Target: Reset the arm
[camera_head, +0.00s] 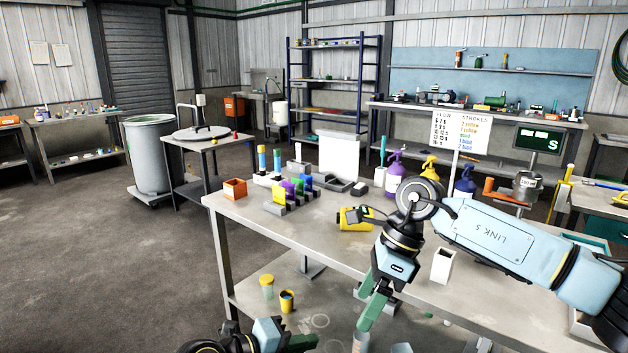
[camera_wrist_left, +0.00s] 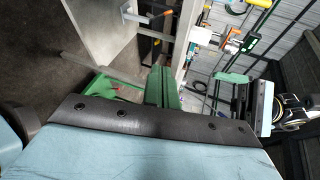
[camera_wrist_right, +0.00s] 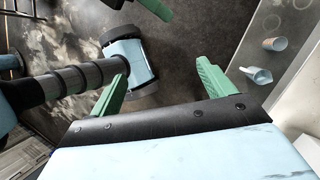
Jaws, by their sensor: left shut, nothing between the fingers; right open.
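My right arm comes in from the right over the workbench (camera_head: 330,240). My right gripper (camera_head: 366,312) points down in front of the bench's near edge. In the right wrist view its green fingers (camera_wrist_right: 163,82) are spread with nothing between them. My left gripper (camera_head: 312,342) is low at the bottom edge of the head view, in front of the bench and mostly cut off. In the left wrist view its green fingers (camera_wrist_left: 160,88) are together and hold nothing.
The bench carries an orange box (camera_head: 235,188), a yellow device (camera_head: 356,218), a purple pump bottle (camera_head: 395,180) and a white container (camera_head: 442,265) near my right arm. Floor at the left is open.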

